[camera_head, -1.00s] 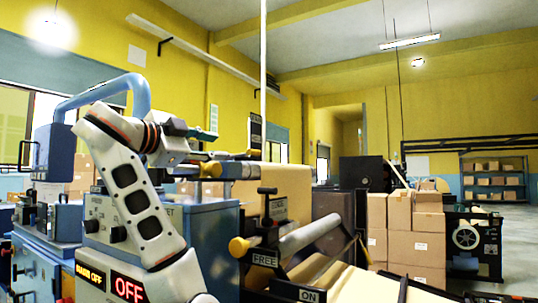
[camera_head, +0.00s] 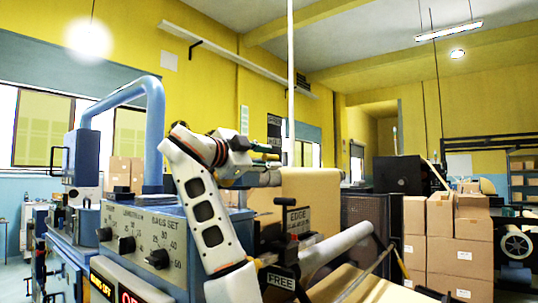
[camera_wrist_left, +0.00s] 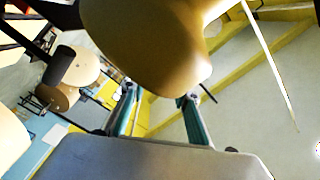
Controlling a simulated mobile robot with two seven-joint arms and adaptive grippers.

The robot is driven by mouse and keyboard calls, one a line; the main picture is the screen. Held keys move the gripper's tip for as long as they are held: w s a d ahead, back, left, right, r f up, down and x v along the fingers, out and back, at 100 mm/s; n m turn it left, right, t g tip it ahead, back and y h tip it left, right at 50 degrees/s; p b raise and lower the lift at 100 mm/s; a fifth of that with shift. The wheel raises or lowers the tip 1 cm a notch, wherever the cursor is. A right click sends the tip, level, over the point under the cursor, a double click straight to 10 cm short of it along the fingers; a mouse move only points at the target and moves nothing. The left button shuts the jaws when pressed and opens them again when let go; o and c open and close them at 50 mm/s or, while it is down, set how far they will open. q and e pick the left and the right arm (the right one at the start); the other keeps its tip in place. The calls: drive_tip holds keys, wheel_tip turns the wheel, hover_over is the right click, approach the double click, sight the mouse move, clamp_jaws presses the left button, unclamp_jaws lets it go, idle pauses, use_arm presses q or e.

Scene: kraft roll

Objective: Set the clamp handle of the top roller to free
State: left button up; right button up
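My left gripper (camera_head: 272,153) is at the upper left of the roll machine, fingers pointing right, close to the pale end of an upper roller (camera_head: 264,179). In the left wrist view its teal fingers (camera_wrist_left: 160,96) are apart, with no object clearly held between them. A large brown rounded surface (camera_wrist_left: 150,45) is close in front of them. A grey roller (camera_head: 335,248) sits lower, with a yellow knob (camera_head: 258,263) at its left end and a FREE plate (camera_head: 281,281) below it. I cannot clearly pick out the top roller's clamp handle. My right gripper is out of view.
The blue control cabinet (camera_head: 140,225) with knobs stands left of my arm. A brown kraft sheet (camera_head: 300,193) hangs behind the rollers. A black EDGE plate (camera_head: 298,219) stands above the grey roller. Stacked cartons (camera_head: 460,240) are at the right.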

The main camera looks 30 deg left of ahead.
use_arm(q)
drive_tip(key=shift+w, duration=0.4)
clamp_jaws()
